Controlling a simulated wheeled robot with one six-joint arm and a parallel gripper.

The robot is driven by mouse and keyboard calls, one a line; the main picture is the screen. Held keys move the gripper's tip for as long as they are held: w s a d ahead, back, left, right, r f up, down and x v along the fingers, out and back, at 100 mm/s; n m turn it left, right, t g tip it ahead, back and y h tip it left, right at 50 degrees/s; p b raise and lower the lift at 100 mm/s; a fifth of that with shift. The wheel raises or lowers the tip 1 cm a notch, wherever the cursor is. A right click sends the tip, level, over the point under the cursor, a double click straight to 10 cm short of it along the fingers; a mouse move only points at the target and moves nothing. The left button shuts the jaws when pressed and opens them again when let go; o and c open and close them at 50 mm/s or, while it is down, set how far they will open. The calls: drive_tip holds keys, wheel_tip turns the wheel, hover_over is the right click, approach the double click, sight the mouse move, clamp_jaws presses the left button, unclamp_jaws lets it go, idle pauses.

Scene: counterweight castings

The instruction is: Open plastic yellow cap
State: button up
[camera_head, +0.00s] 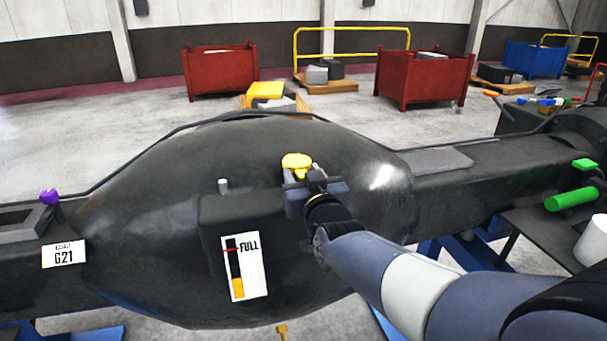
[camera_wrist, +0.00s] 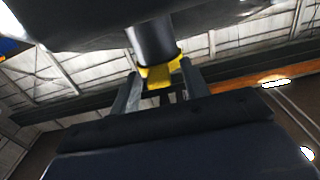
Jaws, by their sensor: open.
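The yellow plastic cap (camera_head: 296,160) sits on top of the large dark casting (camera_head: 140,220), near its middle. In the wrist view the cap (camera_wrist: 161,72) shows at the end of a dark cylindrical neck (camera_wrist: 151,42). My gripper (camera_head: 302,178) is at the cap, on its near side. In the wrist view my gripper (camera_wrist: 158,84) is open, with one finger on each side of the cap. I cannot tell whether either finger touches it. The gripper hides the lower part of the cap in the head view.
A small grey peg (camera_head: 223,186) stands left of the cap. A FULL gauge plate (camera_head: 244,266) is on the casting's front. A purple knob (camera_head: 49,196) is at the left, and a green handle (camera_head: 572,199) at the right. Red bins (camera_head: 220,75) stand behind on open floor.

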clamp_jaws()
idle(0.3)
